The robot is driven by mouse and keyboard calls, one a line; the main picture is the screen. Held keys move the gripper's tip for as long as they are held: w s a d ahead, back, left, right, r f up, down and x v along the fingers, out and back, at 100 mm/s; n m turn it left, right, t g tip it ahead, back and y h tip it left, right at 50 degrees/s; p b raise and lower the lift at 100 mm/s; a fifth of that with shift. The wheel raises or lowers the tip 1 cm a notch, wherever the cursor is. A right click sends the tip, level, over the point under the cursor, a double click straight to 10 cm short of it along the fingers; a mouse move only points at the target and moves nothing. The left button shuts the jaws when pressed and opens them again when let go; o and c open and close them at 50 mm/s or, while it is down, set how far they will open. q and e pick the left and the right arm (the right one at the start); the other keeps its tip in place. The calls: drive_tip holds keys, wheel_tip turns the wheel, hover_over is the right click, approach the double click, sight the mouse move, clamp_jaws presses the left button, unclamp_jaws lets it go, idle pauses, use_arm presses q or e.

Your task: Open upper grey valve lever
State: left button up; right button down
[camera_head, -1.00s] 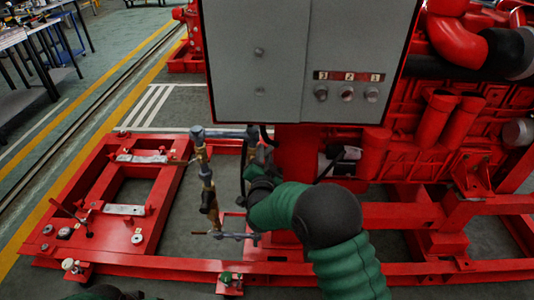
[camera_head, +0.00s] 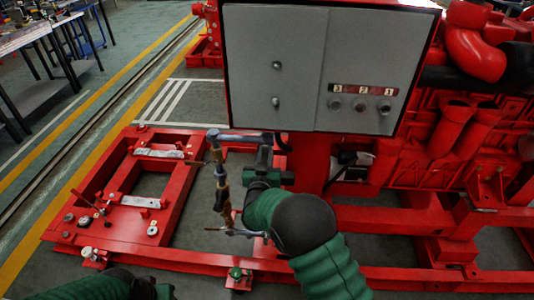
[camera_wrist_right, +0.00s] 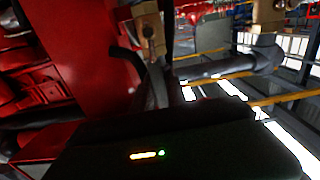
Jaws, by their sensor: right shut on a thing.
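A vertical pipe with brass valves (camera_head: 221,190) stands left of the control cabinet, with a grey horizontal pipe (camera_head: 240,135) at its top. My right gripper (camera_head: 264,156) is at the right end of that pipe, partly hidden by my own arm. In the right wrist view, a brass valve (camera_wrist_right: 150,32) shows above the dark gripper body. A thin grey lever (camera_wrist_right: 157,85) runs down from this valve to the gripper, which is shut on it. The fingertips are mostly hidden.
The grey control cabinet (camera_head: 330,65) hangs close above and right of my right gripper. A lower lever (camera_head: 238,232) sticks out of the pipe's lower end. The red base frame (camera_head: 110,225) spreads around the pipe. Red engine parts (camera_head: 440,140) fill the right side.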

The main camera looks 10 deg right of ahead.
drive_tip(key=shift+w+d+r, duration=0.15)
drive_tip(key=shift+w+r, duration=0.05)
drive_tip(key=shift+r, duration=0.55)
drive_tip(key=c, duration=1.7)
unclamp_jaws()
drive_tip(key=o, duration=0.4)
drive_tip(key=shift+f, duration=0.35)
drive_tip(key=shift+f, duration=0.15)
